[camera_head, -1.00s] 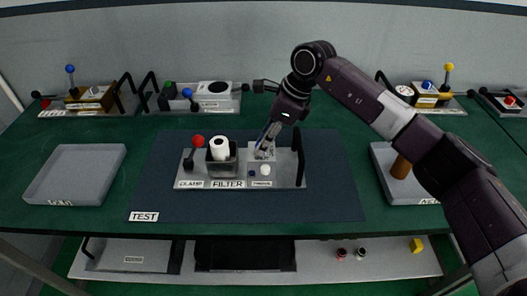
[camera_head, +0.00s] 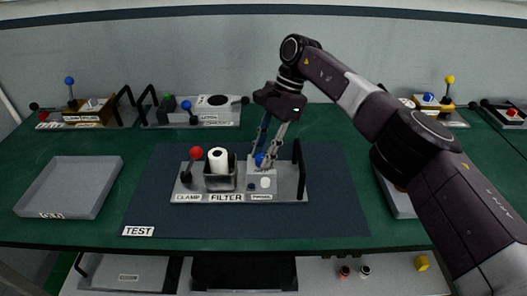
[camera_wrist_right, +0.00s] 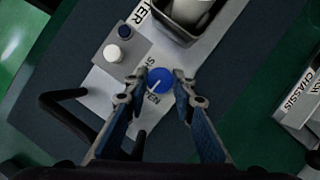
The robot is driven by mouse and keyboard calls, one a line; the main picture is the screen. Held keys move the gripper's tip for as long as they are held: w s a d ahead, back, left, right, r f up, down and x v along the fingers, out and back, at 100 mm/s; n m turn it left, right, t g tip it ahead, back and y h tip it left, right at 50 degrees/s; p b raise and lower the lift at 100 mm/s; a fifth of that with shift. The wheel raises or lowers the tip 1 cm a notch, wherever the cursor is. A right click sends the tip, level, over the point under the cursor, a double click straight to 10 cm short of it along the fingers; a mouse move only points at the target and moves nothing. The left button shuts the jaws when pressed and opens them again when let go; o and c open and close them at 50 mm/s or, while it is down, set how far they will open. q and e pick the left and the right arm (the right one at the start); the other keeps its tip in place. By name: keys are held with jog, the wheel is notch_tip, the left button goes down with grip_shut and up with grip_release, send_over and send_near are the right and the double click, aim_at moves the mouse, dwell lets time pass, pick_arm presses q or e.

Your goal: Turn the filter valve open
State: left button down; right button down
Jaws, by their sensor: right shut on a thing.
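The filter valve is a round blue knob (camera_head: 259,159) on the right part of the grey test fixture (camera_head: 284,188). In the right wrist view the knob (camera_wrist_right: 159,80) has a white pointer line and partly covered lettering around it, with "EN" readable below. My right gripper (camera_head: 264,161) reaches down from above and is shut on the knob, with one blue-padded finger on each side. The fixture also carries a red-balled clamp lever (camera_head: 195,153) and a white filter cylinder (camera_head: 218,160) in a grey holder. My left gripper is not in view.
A white button (camera_wrist_right: 112,53) and a dark blue one (camera_wrist_right: 124,31) sit close to the knob. A black handle (camera_head: 299,165) rises at the fixture's right end. An empty grey tray (camera_head: 58,207) stands at left. Several other fixtures line the back. The mat's front is clear.

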jog(key=shift+n, duration=0.6)
jog(key=c, duration=1.6)
grip_release()
jog(key=shift+m, duration=0.3)
